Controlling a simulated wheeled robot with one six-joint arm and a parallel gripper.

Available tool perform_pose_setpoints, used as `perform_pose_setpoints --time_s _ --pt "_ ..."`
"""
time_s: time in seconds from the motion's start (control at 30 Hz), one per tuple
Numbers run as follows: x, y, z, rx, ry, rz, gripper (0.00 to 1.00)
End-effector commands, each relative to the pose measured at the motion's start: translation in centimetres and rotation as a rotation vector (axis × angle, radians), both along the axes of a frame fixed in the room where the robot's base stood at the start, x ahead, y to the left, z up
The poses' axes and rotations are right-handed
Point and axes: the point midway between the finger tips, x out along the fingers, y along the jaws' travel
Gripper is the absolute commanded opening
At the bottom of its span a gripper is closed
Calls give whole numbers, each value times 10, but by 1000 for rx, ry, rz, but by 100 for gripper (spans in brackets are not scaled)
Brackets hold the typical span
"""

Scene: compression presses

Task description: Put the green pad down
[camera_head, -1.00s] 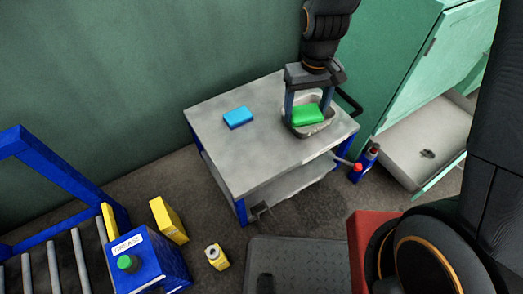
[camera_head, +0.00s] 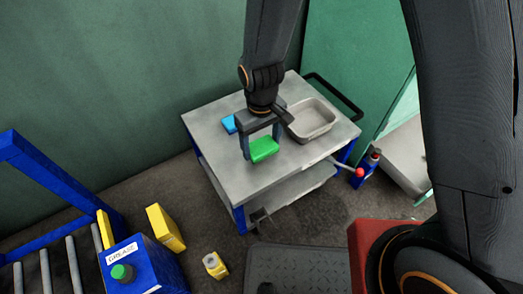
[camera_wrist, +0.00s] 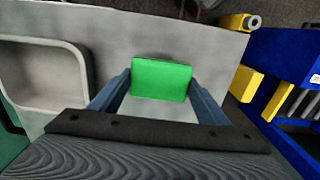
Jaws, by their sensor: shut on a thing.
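The green pad (camera_head: 264,149) is a flat bright block between the fingers of my gripper (camera_head: 262,143). In the wrist view the green pad (camera_wrist: 161,79) sits between the two blue-grey fingertips of my gripper (camera_wrist: 160,82), which is shut on it. The pad is over the grey table top (camera_head: 232,173), left of the grey tray (camera_head: 313,120). Whether it touches the table top is hard to tell. The empty tray also shows in the wrist view (camera_wrist: 74,98) at the left.
A blue pad (camera_head: 228,124) lies on the table behind my gripper, partly hidden by it. A blue grease box (camera_head: 143,268) and yellow boxes (camera_head: 165,229) are at lower left. The table's front left is bare.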

Motion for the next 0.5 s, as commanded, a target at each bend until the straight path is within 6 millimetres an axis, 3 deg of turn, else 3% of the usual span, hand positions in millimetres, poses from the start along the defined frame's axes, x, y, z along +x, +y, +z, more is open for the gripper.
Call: perform_pose_setpoints --time_s 0.2,0.5 --pt "0 0 -30 -1 2 0 48" --pt "0 0 -32 -1 1 -1 48"
